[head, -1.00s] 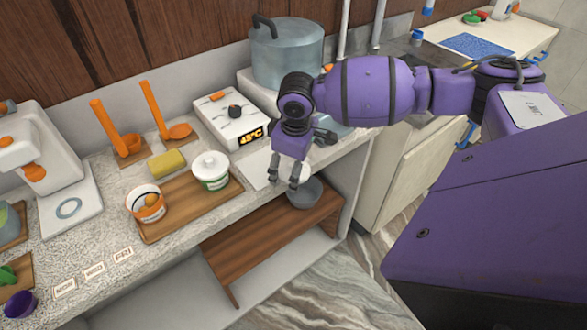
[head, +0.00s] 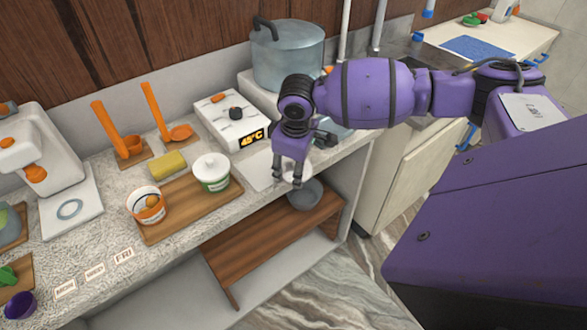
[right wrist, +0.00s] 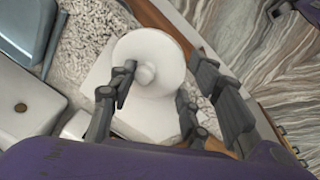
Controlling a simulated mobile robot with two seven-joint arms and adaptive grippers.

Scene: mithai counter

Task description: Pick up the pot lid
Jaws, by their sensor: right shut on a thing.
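The pot lid is a white round disc with a small knob. In the right wrist view the lid (right wrist: 158,46) shows face-on between my fingers. In the head view a part of the lid (head: 307,172) shows behind my fingers, near the counter's front edge. My right gripper (head: 288,179) points down and is shut on the lid; in the wrist view my right gripper (right wrist: 157,100) has its fingers on either side near the knob, and the exact contact is hard to see.
A white board (head: 258,170) lies on the counter beside my gripper. A grey bowl (head: 309,195) sits on the lower shelf. A heater (head: 231,120) reads 45°C.

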